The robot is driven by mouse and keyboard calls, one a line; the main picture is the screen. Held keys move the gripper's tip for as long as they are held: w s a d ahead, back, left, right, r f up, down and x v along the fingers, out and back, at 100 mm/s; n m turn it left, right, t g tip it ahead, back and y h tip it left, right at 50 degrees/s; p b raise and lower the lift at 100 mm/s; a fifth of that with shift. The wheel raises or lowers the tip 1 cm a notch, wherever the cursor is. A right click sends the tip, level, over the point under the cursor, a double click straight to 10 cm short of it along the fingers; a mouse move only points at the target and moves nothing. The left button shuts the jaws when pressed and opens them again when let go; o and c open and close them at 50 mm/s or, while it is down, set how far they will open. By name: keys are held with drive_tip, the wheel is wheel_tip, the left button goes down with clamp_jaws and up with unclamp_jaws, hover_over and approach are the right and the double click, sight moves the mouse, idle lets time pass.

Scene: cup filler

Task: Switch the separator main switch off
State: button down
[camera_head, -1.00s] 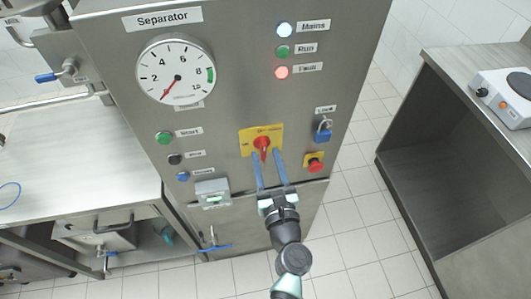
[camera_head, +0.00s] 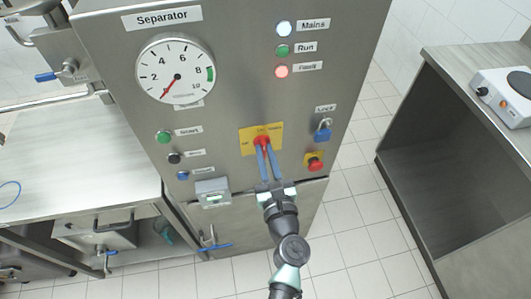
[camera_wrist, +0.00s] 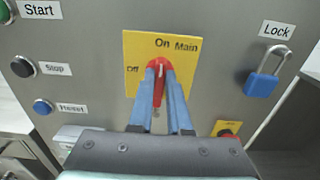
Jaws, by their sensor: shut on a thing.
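The separator main switch is a red rotary handle (camera_wrist: 159,68) on a yellow plate (camera_head: 247,140) on the steel separator cabinet. In the wrist view the plate reads Off at left, On at top and Main at right. The handle stands upright, towards On. My gripper (camera_head: 262,149) has its two blue fingers closed on the handle, one on each side; it also shows in the wrist view (camera_wrist: 160,80). The fingers hide part of the handle and the lower plate.
A blue padlock (camera_head: 323,133) hangs at Lock, right of the switch. A red emergency button (camera_head: 315,164) sits below it. Start (camera_head: 163,137), Stop and Reset buttons are at left. The Mains lamp (camera_head: 284,28) is white and the Fault lamp (camera_head: 282,71) is red.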

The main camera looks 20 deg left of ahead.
drive_tip(key=shift+n, duration=0.3)
drive_tip(key=n+b, duration=0.3)
drive_tip(key=shift+f, duration=0.2)
drive_tip(key=shift+s+a+f+n+b, duration=0.1)
drive_tip(key=shift+n+b, duration=2.3)
drive_tip(key=shift+n, duration=1.15)
drive_tip(key=shift+s+a+n+b, duration=0.1)
drive_tip(key=shift+n+b, duration=2.25)
drive_tip(key=shift+n, duration=1.2)
drive_tip(key=c, duration=0.9)
unclamp_jaws()
drive_tip(key=shift+o, duration=0.2)
